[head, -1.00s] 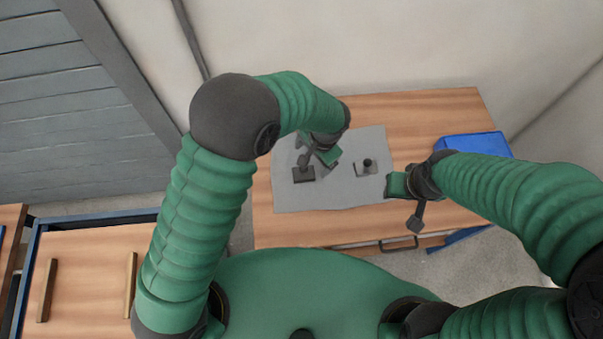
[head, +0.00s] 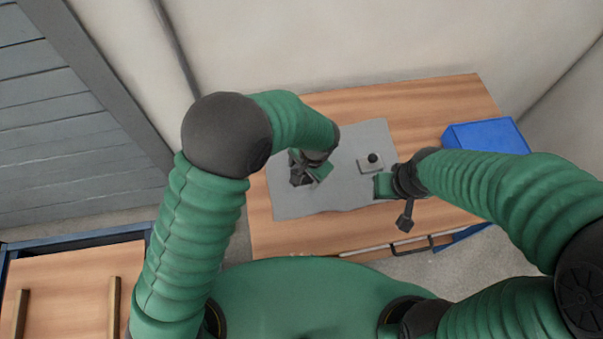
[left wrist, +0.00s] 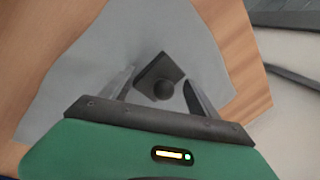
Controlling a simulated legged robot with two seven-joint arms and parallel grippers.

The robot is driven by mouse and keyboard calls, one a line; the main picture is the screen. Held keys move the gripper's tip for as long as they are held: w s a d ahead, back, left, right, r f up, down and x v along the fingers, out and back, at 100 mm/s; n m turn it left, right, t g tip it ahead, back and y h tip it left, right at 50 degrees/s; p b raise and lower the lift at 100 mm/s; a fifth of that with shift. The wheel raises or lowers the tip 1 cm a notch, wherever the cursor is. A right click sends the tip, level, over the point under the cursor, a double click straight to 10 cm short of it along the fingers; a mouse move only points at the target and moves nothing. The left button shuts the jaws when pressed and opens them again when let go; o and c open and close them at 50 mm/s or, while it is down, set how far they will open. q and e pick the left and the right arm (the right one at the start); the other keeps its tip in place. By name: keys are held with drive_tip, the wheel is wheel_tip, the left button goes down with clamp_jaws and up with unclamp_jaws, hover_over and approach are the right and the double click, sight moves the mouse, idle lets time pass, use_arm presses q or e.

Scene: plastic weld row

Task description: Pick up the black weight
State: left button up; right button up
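The black weight (left wrist: 163,89), a dark square base with a round knob on top, lies on the grey mat (head: 345,192). In the left wrist view it sits between the two spread fingers of my left gripper (left wrist: 160,76), with a gap on each side of the knob. In the head view my left gripper (head: 299,178) is right over the weight and mostly hides it. My right gripper (head: 405,214) is at the right edge of the mat, away from the weight; its finger opening is too small to make out.
A blue bin (head: 486,137) stands at the table's right. The wooden table (head: 420,102) is clear at the back. Another wooden surface (head: 70,285) is at lower left.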

use_arm(q)
drive_tip(key=shift+d, duration=0.35)
drive_tip(key=c, duration=0.7)
drive_tip(key=shift+a, duration=0.25)
clamp_jaws()
drive_tip(key=shift+w+d+r, duration=0.1)
